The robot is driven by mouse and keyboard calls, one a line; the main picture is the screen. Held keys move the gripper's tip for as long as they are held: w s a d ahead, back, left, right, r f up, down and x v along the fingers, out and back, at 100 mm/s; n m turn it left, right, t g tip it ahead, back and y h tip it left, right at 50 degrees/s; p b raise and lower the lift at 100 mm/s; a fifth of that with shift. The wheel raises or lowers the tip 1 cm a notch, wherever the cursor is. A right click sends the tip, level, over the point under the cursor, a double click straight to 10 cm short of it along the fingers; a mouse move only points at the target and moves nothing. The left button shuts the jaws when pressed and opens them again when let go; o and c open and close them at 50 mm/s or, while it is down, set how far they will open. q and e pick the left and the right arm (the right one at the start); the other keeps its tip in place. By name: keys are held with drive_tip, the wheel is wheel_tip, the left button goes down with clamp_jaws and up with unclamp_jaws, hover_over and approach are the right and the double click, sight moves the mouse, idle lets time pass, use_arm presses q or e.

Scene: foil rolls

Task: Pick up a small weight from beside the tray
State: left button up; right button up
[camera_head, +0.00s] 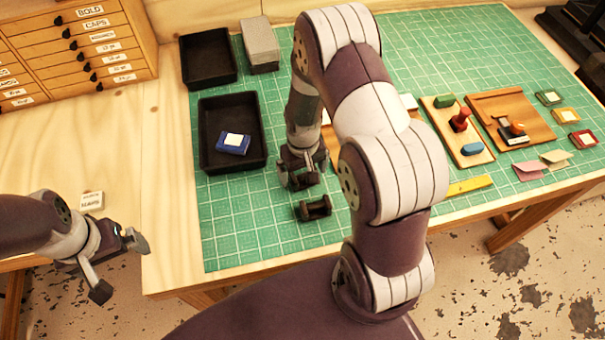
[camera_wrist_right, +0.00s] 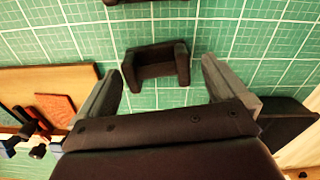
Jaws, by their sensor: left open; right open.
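A small dark weight (camera_head: 314,209), shaped like a spool with two end blocks, lies on the green mat to the right of the black tray (camera_head: 205,165). In the right wrist view a dark weight (camera_wrist_right: 156,66) lies just beyond and between the fingertips, apart from both. Part of another dark piece (camera_wrist_right: 150,8) shows at the top edge there. My right gripper (camera_head: 302,176) is open and empty above the mat; it hides part of what lies under it in the head view. My left gripper (camera_head: 119,266) is open and empty off the table's left front corner.
A blue box (camera_head: 232,143) with a white label lies in the tray. Behind stand a second black tray (camera_head: 208,58) and a grey block (camera_head: 260,45). Wooden boards with stamps (camera_head: 460,120) and ink pads are to the right. The mat's front left is clear.

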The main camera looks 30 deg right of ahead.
drive_tip(key=shift+w+d+f, duration=0.1)
drive_tip(key=shift+d+f, duration=0.15)
drive_tip(key=shift+f, duration=0.7)
drive_tip(key=shift+a+r, duration=0.1)
drive_tip(key=c, duration=1.4)
